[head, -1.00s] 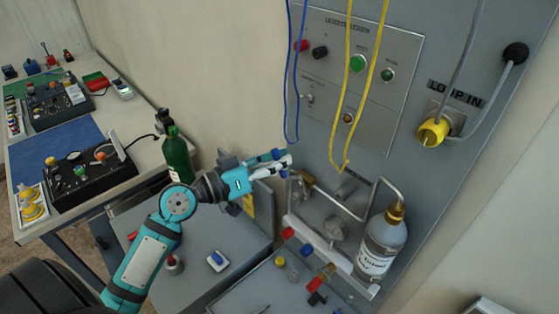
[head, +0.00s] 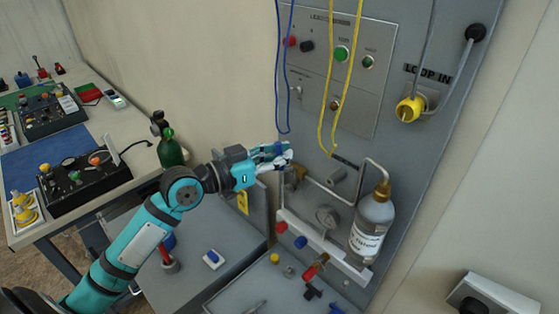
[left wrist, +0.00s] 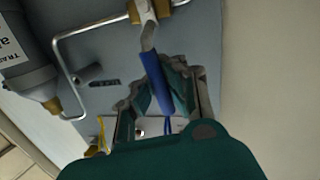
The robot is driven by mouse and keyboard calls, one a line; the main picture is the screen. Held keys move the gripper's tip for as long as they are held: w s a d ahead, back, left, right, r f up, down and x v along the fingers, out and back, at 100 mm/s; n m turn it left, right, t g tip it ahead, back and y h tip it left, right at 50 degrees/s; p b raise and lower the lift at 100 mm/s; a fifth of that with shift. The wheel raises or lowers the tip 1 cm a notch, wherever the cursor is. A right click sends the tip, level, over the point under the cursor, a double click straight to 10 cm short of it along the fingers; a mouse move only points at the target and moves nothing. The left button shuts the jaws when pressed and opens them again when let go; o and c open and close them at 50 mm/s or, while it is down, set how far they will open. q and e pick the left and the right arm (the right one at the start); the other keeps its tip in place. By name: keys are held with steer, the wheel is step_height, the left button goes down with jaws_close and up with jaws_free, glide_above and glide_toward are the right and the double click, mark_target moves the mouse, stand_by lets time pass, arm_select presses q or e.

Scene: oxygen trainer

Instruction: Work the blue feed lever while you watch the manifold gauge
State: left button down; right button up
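The blue feed lever (left wrist: 158,85) shows in the left wrist view, its pale shank rising to a brass valve (left wrist: 150,10). My left gripper (left wrist: 158,88) has one finger on each side of the blue handle, both close against it; it looks shut on it. In the head view my left gripper (head: 281,154) is at the panel, covering most of the lever, beside the brass valve (head: 297,172). My right gripper is not in view.
A labelled bottle (head: 371,229) hangs from the bent pipe (head: 379,164) right of the gauge. Blue (head: 281,90) and yellow (head: 345,90) cords hang close by. A green bottle (head: 170,151) stands on the left bench. Small coloured fittings lie on the grey surface below.

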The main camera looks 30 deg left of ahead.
arm_select(q)
steer(key=shift+s+d+f+m, duration=0.2)
steer(key=shift+s+d+m, duration=0.05)
steer(key=shift+d+m, duration=0.3)
steer(key=c, duration=2)
jaws_free()
steer(key=shift+c, duration=0.2)
steer(key=o, duration=0.7)
steer(key=shift+s+a+r, duration=0.2)
steer(key=shift+s+a, duration=0.05)
steer(key=shift+s, duration=0.1)
steer(key=shift+w, duration=0.2)
steer(key=v, duration=1.2)
steer(key=shift+d+r, duration=0.1)
steer(key=shift+r, duration=0.05)
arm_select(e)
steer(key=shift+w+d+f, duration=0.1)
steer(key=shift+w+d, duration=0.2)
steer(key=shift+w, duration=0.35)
